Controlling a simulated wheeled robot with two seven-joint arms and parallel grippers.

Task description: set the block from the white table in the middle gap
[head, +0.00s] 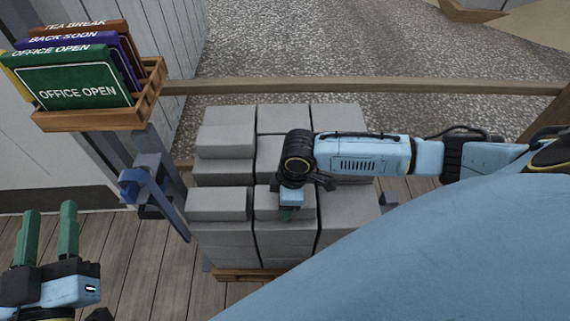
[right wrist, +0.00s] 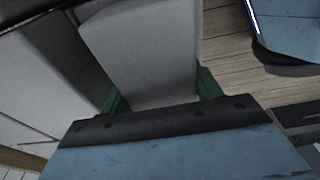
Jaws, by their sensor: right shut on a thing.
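A grey block (right wrist: 140,50) sits between the green fingers of my right gripper (right wrist: 160,92) in the right wrist view. In the head view my right gripper (head: 287,212) points down, shut on this block (head: 305,207) in the front middle of a stack of grey blocks (head: 216,203). The block looks level with its left and right neighbours; I cannot tell whether it rests on the course below. My wrist hides part of the middle column. My left gripper (head: 48,222) is open and empty at lower left. No white table shows.
The stack stands on a wooden pallet (head: 245,274) on a plank floor (head: 145,270). A wooden box of signs (head: 97,114) stands at upper left on a post. A wooden rail (head: 390,90) runs behind the stack, with gravel beyond.

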